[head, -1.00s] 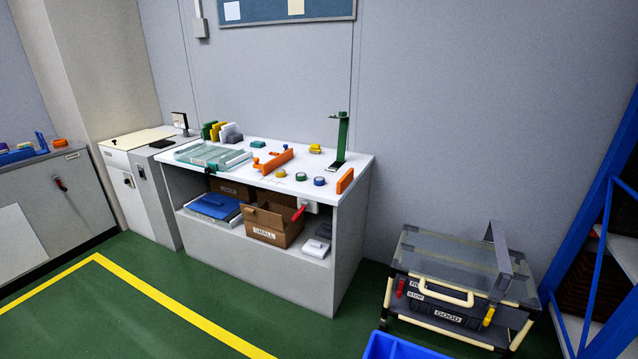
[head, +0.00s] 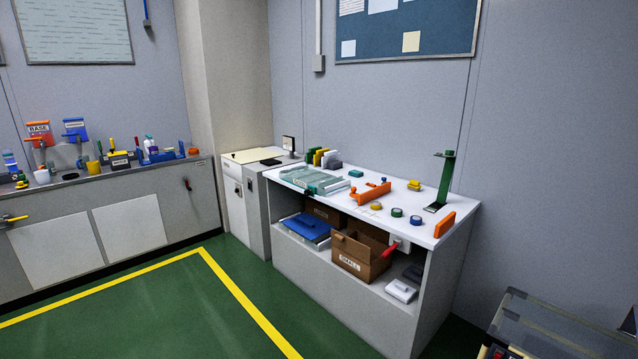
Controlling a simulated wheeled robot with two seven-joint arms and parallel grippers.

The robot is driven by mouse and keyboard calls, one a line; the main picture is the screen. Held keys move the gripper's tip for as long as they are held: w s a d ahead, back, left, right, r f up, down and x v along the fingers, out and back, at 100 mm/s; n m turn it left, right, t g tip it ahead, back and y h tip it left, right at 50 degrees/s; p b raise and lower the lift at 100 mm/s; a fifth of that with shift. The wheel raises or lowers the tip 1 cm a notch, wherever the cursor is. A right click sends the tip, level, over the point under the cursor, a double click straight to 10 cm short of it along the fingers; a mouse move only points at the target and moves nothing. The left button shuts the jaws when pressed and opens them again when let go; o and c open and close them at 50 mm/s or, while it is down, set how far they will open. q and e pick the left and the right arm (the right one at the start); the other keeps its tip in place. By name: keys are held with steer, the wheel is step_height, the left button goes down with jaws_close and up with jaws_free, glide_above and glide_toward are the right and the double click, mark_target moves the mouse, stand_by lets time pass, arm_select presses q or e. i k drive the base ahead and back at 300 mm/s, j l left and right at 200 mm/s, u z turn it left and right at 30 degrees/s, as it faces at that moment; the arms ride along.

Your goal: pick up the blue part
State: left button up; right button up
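Several blue things are in view, and I cannot tell which is the blue part. A small round blue piece (head: 416,220) lies on the white workbench (head: 345,208), beside a round green piece (head: 397,212) and a round yellow one (head: 376,206). A flat blue item (head: 307,226) lies on the shelf under the bench top. A blue holder (head: 161,156) stands on the grey counter at the left. Neither of my grippers is in view.
An orange fixture (head: 370,192), a green stand (head: 445,180) and an orange block (head: 444,224) are on the workbench. A cardboard box (head: 360,257) sits on its shelf. The green floor (head: 150,312) in front is clear. A dark-topped cart (head: 545,325) stands at lower right.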

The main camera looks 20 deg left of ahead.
mark_target(415, 221)
steer(key=i+j+u, duration=0.15)
steer(key=i, duration=0.65)
steer(key=i+j+u, duration=0.15)
steer(key=i, duration=0.7)
